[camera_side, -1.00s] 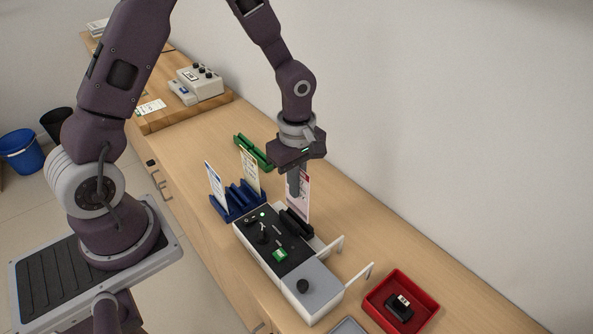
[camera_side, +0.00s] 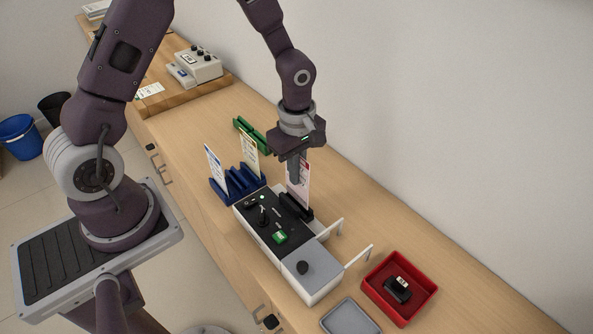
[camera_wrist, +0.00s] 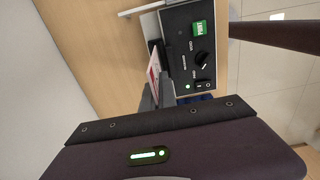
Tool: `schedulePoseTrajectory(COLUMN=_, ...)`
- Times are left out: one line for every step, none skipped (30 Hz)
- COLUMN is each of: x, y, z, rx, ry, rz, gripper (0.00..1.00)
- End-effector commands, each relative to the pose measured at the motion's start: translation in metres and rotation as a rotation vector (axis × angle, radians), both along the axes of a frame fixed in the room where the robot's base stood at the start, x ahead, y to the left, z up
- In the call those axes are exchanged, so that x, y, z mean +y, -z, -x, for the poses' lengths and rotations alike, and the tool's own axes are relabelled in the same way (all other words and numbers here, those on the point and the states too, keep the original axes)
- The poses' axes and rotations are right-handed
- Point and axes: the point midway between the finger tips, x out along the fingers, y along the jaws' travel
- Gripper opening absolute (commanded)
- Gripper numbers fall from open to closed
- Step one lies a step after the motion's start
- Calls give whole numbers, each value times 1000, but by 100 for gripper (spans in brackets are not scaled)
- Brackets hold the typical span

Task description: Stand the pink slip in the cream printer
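The cream printer (camera_side: 318,288) stands on the counter, with a black control panel, a green button and a black slotted holder (camera_side: 296,207) on its far side. Its panel shows in the wrist view (camera_wrist: 184,48). My gripper (camera_side: 295,178) is above the holder, its fingers closed on the pink slip (camera_side: 304,187). The slip is upright, its lower end at the holder; whether it sits inside the slot is hidden. In the wrist view the slip (camera_wrist: 153,68) shows edge-on between the fingertips, beside the printer.
A blue rack (camera_side: 236,188) with two upright slips stands just left of the printer. A green rack (camera_side: 252,137) lies behind it. A red tray (camera_side: 428,290) with a black stamp and a grey tray (camera_side: 350,318) are at front right. White posts (camera_side: 357,256) rise near the printer's right end.

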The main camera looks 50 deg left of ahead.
Motion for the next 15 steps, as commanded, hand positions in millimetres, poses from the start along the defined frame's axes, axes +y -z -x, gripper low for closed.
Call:
schedulePoseTrajectory(x=0, y=0, z=0, rx=0, ry=-2, rz=-1, gripper=0)
schedulePoseTrajectory(x=0, y=0, z=0, rx=-1, ry=-1, rz=-1, gripper=0)
schedulePoseTrajectory(x=0, y=0, z=0, rx=-1, ry=0, rz=0, gripper=0)
schedulePoseTrajectory(x=0, y=0, z=0, rx=-1, ry=0, rz=0, gripper=0)
schedulePoseTrajectory(x=0, y=0, z=0, rx=-1, ry=0, rz=0, gripper=0)
schedulePoseTrajectory(x=0, y=0, z=0, rx=-1, ry=0, rz=0, gripper=0)
schedulePoseTrajectory(x=0, y=0, z=0, rx=0, ry=0, rz=0, gripper=0)
schedulePoseTrajectory(x=0, y=0, z=0, rx=0, ry=0, rz=0, gripper=0)
schedulePoseTrajectory(x=0, y=0, z=0, rx=0, ry=0, rz=0, gripper=0)
schedulePoseTrajectory(x=0, y=0, z=0, rx=0, ry=0, rz=0, gripper=0)
schedulePoseTrajectory(x=0, y=1, z=0, rx=0, ry=0, rz=0, gripper=0)
schedulePoseTrajectory(x=0, y=2, z=0, rx=1, ry=0, rz=0, gripper=0)
schedulePoseTrajectory(x=0, y=3, z=1, rx=1, ry=0, rz=0, gripper=0)
schedulePoseTrajectory(x=0, y=4, z=1, rx=2, ry=0, rz=0, gripper=0)
schedulePoseTrajectory(x=0, y=6, z=1, rx=2, ry=0, rz=0, gripper=0)
